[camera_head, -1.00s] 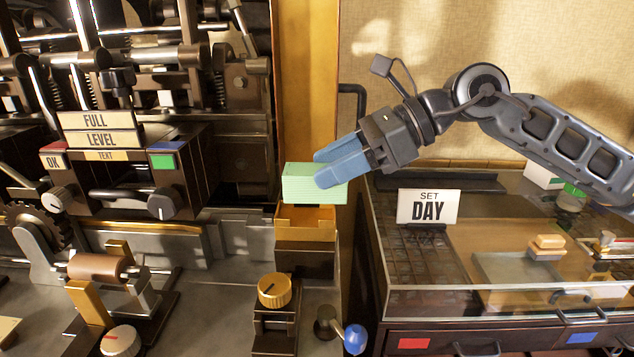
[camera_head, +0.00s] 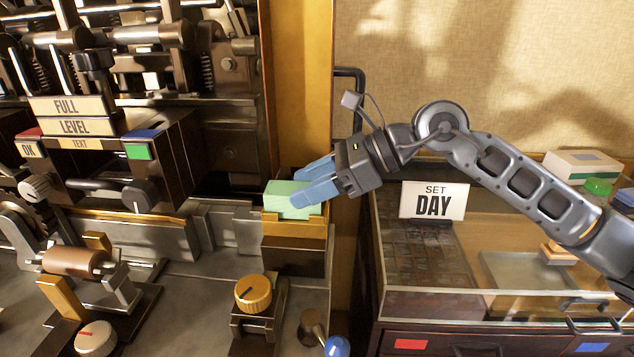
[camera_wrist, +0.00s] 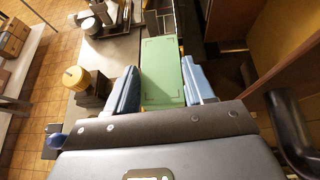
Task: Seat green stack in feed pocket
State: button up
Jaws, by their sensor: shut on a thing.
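The green stack (camera_head: 290,200) is a block of pale green sheets, and its lower part is inside the brass feed pocket (camera_head: 293,229) in the head view. The pocket's front wall hides the bottom of the stack, so I cannot tell whether it touches the floor. My gripper (camera_head: 310,184) comes in from the upper right with its blue fingers shut on the stack. In the wrist view the green stack (camera_wrist: 163,75) lies between the two blue fingers of my gripper (camera_wrist: 163,88).
The dark press with FULL LEVEL plates (camera_head: 70,117) stands to the left. A brass knob (camera_head: 253,293) and a blue-balled lever (camera_head: 337,346) are in front of the pocket. A glass-topped case with a SET DAY sign (camera_head: 434,201) is at right.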

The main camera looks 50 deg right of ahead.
jog(key=o, duration=1.1)
jog(key=b+v, duration=0.1)
jog(key=v, duration=1.1)
jog(key=shift+b, duration=0.35)
jog(key=shift+r, duration=0.1)
